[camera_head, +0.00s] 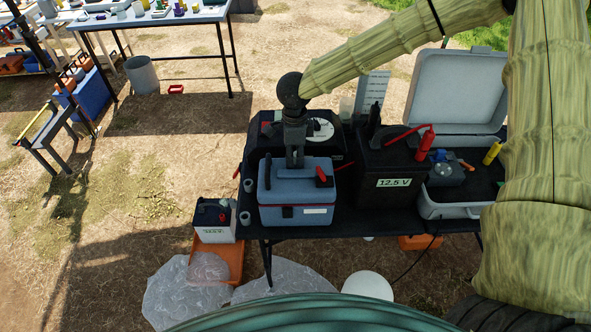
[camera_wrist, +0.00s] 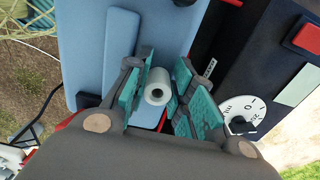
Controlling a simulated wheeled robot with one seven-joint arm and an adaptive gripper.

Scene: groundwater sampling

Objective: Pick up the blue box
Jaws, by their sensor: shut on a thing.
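The blue box (camera_head: 295,216) sits on the black table, with a pale blue lid, a dark lower seam and a white label on its front. Its blue surface fills much of the left of the wrist view (camera_wrist: 112,55). My gripper (camera_head: 295,162) points down onto the middle of the lid. In the wrist view its teal finger pads (camera_wrist: 157,92) stand on both sides of a pale cylindrical piece (camera_wrist: 158,86) at the box. The gripper is shut on the box there. How that piece joins the lid is partly hidden by the fingers.
A black case with a dial (camera_head: 321,129) stands close behind the box. A black battery unit marked 12.5 V (camera_head: 391,184) stands to the right, near an open grey case (camera_head: 455,90). Small grey cylinders (camera_head: 246,218) stand left of the box.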

